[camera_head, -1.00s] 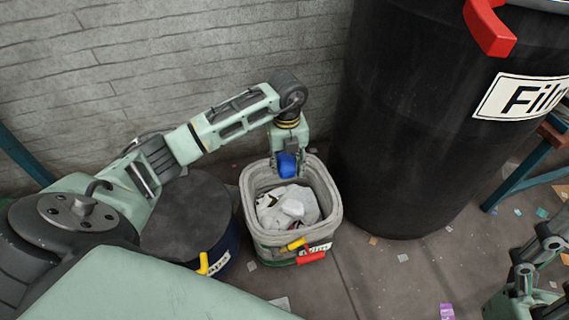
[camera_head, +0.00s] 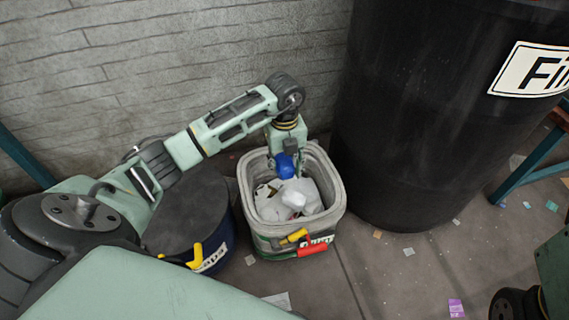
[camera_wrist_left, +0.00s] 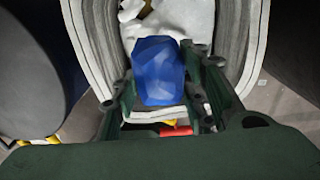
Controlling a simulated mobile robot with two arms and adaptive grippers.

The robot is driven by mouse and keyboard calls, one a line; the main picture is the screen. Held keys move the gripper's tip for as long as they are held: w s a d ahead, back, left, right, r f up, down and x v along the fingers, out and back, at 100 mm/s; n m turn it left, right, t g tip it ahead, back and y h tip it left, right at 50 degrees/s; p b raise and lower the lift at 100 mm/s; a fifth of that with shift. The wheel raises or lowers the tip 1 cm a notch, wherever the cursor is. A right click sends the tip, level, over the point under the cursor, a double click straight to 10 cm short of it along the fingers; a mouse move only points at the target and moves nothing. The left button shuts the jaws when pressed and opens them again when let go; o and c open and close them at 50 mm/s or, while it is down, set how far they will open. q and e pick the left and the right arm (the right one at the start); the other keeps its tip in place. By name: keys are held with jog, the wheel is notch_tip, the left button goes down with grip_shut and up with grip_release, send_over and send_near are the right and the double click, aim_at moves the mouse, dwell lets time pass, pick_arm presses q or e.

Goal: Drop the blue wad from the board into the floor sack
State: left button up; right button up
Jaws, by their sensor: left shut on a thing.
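The blue wad (camera_head: 285,165) is held between the fingers of my left gripper (camera_head: 288,172), which is shut on it. They are over the far part of the open sack (camera_head: 335,190) on the floor. The sack has a thick pale grey rim, and white crumpled material (camera_head: 290,200) lies inside. In the left wrist view the wad (camera_wrist_left: 158,70) sits between the two dark fingers, above the white contents and within the sack's rim (camera_wrist_left: 85,50). Whether the wad touches the contents I cannot tell. My right gripper is not in view.
A large black barrel (camera_head: 410,130) with a white label stands close to the sack's right. A dark round-topped bin (camera_head: 185,215) with a yellow handle stands to its left. A grey wall (camera_head: 180,60) is behind. Scraps litter the floor.

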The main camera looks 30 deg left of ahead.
aim_at(285, 163)
pick_arm(q)
jog(key=o, duration=0.8)
notch_tip(285, 163, up, 12)
jog(key=shift+r, duration=0.1)
dwell(0.5)
